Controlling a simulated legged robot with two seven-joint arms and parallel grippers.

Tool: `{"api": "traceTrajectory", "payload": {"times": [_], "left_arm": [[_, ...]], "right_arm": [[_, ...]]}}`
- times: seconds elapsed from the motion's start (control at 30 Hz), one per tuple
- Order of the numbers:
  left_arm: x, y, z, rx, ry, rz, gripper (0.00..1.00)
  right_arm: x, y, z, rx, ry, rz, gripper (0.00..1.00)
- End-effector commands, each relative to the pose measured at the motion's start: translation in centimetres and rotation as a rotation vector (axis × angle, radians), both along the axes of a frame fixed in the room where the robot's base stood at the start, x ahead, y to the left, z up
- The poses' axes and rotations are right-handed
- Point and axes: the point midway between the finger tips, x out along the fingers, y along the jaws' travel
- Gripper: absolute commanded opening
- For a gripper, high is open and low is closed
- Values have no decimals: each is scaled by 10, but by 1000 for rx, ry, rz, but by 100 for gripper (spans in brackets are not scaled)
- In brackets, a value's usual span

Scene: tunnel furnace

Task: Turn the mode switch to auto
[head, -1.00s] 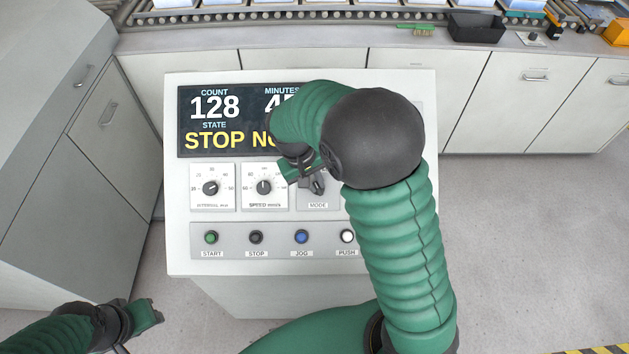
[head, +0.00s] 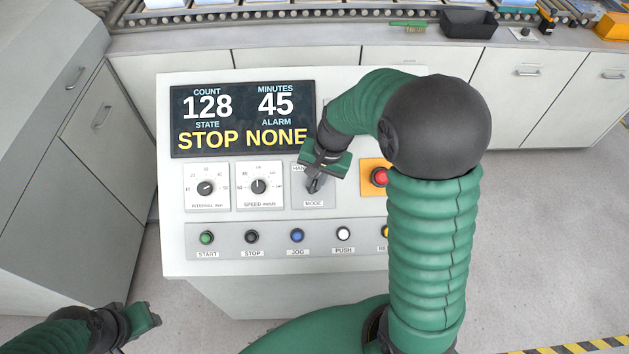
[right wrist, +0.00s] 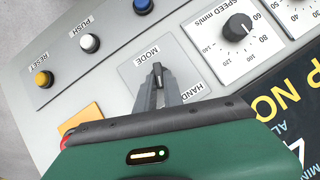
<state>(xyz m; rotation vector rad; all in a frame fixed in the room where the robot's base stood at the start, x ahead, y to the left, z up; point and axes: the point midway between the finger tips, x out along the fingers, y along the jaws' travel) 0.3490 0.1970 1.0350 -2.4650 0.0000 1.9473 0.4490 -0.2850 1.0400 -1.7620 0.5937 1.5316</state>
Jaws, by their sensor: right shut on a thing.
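The mode switch (right wrist: 158,70) is a small dark knob on a grey plate (head: 299,201) labelled MODE, on the white control panel. In the right wrist view it sits between my right gripper's two grey fingers, which are shut on it. In the head view, my right gripper (head: 314,184) reaches down onto the switch from the upper right. A label starting with HAND shows beside the switch; the rest of the label is hidden by the gripper. My left gripper (head: 152,314) is at the lower left, away from the panel; its jaws are not clear.
The display (head: 242,119) reads STOP and NONE. The interval dial (head: 206,188) and speed dial (head: 259,186) are left of the switch. A red button (head: 380,177) on yellow is to its right. Several push buttons, including blue JOG (head: 297,236), line the strip below.

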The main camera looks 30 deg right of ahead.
Motion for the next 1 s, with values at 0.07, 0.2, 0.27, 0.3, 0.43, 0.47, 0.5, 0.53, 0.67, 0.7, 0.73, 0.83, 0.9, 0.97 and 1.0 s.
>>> {"api": "traceTrajectory", "payload": {"times": [0.07,0.2,0.27,0.3,0.43,0.47,0.5,0.53,0.67,0.7,0.73,0.83,0.9,0.97,1.0], "left_arm": [[0,0,-7,0,0,0,36],[0,0,-12,0,0,0,36],[0,0,-13,0,0,0,36],[0,0,-13,0,0,0,36],[0,0,-14,0,0,0,36],[0,0,-15,0,0,0,36],[0,0,-15,0,0,0,36],[0,0,-15,0,0,0,36],[0,0,-15,0,0,0,36],[0,0,-15,0,0,0,36],[0,0,-15,0,0,0,36],[0,0,-15,0,0,0,36],[0,0,-15,0,0,0,36],[0,0,-15,0,0,0,36],[0,0,-14,0,0,0,36]], "right_arm": [[-7,3,-9,30,7,-30,0],[-7,3,-9,62,-12,-79,0],[-8,3,-9,71,-16,-94,0],[-8,3,-9,77,-20,-102,0],[-8,3,-8,88,-26,-120,0],[-8,3,-8,89,-27,-122,0],[-8,3,-8,90,-28,-125,0],[-8,3,-8,91,-29,-127,0],[-8,3,-7,93,-29,-129,0],[-8,3,-7,93,-29,-129,0],[-8,3,-7,93,-29,-129,0],[-8,3,-7,93,-28,-129,0],[-8,3,-7,92,-28,-129,16],[-8,3,-7,92,-30,-129,24],[-8,3,-7,90,-31,-130,29]]}}
